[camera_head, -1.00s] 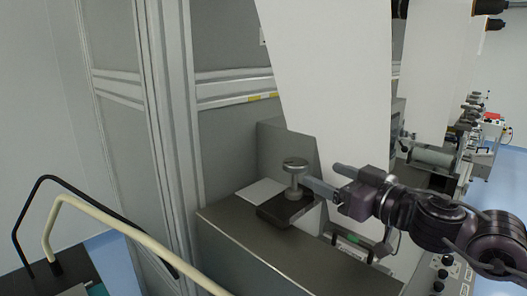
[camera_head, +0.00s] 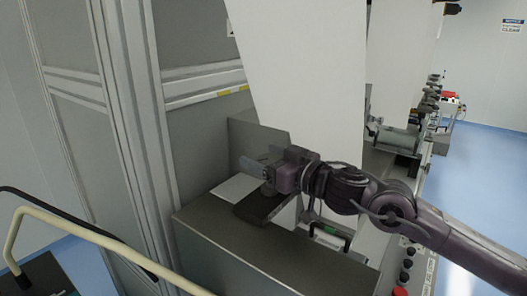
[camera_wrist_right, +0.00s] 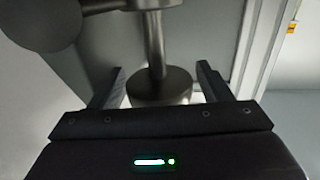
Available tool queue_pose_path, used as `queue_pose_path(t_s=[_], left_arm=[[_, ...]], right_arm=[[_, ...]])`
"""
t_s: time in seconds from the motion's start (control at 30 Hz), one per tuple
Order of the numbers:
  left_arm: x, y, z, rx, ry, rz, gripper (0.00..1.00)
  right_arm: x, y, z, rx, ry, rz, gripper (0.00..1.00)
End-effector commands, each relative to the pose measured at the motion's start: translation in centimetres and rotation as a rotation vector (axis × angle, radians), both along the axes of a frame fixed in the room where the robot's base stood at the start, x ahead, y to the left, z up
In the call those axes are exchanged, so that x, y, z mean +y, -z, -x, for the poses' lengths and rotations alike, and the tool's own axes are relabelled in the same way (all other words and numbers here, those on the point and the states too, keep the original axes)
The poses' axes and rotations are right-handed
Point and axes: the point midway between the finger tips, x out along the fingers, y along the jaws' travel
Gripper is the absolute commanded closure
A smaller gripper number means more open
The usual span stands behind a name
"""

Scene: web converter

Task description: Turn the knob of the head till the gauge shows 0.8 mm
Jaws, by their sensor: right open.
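The head is a small metal device on a dark base plate (camera_head: 258,210) on top of the grey cabinet. My right gripper (camera_head: 260,161) is over it in the head view and hides most of it, including its round top. In the right wrist view, a round metal knob (camera_wrist_right: 160,86) with a slim post (camera_wrist_right: 155,40) stands between the two open fingers of my right gripper (camera_wrist_right: 157,82), with gaps visible on both sides. A larger grey disc (camera_wrist_right: 45,24) on a side arm shows at the upper left. No gauge reading is legible. My left gripper is out of view.
A white sheet (camera_head: 236,188) lies beside the base plate. A wide white web (camera_head: 310,80) hangs behind my right arm. A grey framed panel (camera_head: 190,55) stands at the left, and a beige rail (camera_head: 75,228) crosses the lower left.

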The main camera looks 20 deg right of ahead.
Motion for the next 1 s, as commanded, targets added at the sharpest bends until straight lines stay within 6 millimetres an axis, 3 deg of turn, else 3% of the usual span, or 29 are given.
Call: queue_pose_path(t_s=[0.37, 0.7, 1.0], left_arm=[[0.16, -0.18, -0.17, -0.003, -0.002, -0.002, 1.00], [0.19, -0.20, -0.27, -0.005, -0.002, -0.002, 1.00], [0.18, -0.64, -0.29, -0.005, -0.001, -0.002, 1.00]], right_arm=[[0.31, 0.08, -0.47, 0.001, 0.000, 0.001, 0.30], [0.31, 0.07, -0.45, 0.001, -0.001, 0.001, 0.72], [0.34, -0.04, -0.42, 0.001, -0.053, 0.000, 0.72]])
